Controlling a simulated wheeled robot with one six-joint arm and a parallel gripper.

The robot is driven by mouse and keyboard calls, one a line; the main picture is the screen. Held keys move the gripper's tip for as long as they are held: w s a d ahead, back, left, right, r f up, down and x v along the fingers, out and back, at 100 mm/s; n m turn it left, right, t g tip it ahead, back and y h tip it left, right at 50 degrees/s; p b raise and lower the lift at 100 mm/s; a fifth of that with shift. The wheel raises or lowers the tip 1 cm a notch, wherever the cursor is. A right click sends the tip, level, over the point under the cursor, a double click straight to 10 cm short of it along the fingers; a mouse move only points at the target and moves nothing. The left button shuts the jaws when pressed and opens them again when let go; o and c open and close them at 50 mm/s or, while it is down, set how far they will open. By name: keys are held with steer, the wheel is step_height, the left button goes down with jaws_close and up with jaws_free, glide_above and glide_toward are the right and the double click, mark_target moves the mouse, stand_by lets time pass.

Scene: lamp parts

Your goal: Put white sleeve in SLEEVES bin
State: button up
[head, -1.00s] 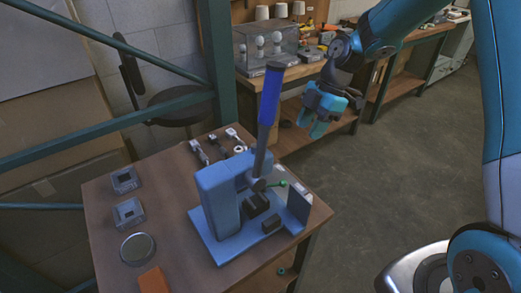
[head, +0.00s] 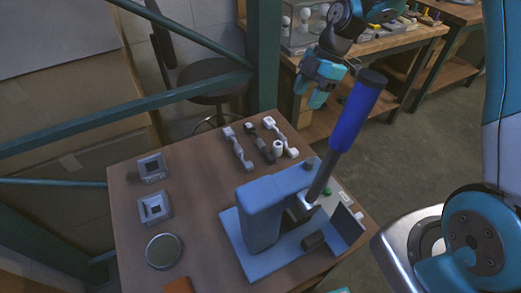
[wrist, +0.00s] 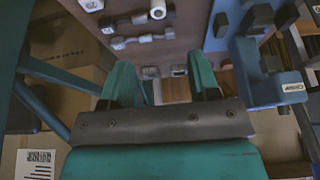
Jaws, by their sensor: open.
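A small white ring-like piece, which looks like the white sleeve (head: 278,147), stands on the brown table among the lamp arms, behind the blue press. My gripper (head: 318,97) hangs in the air beyond the table's far edge, behind the press handle, apart from the sleeve. In the wrist view my gripper (wrist: 163,78) has its two teal fingers spread with nothing held between them. No bin marked SLEEVES can be made out.
The blue press (head: 262,215) with its tall blue-gripped handle (head: 355,112) stands between me and the lamp arms (head: 237,148). Two square pieces (head: 154,208) and a round disc (head: 164,250) lie at left. A green post (head: 264,60) rises behind the table.

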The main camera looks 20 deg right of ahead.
steer(key=p, duration=0.2)
glide_toward(275, 152)
steer(key=shift+w+a+f, duration=0.1)
steer(key=shift+f, duration=0.6)
steer(key=shift+w+p+x, duration=0.2)
steer(key=shift+p+x, duration=1.15)
steer(key=shift+x, duration=1.9)
steer(key=shift+s, duration=0.1)
jaws_close()
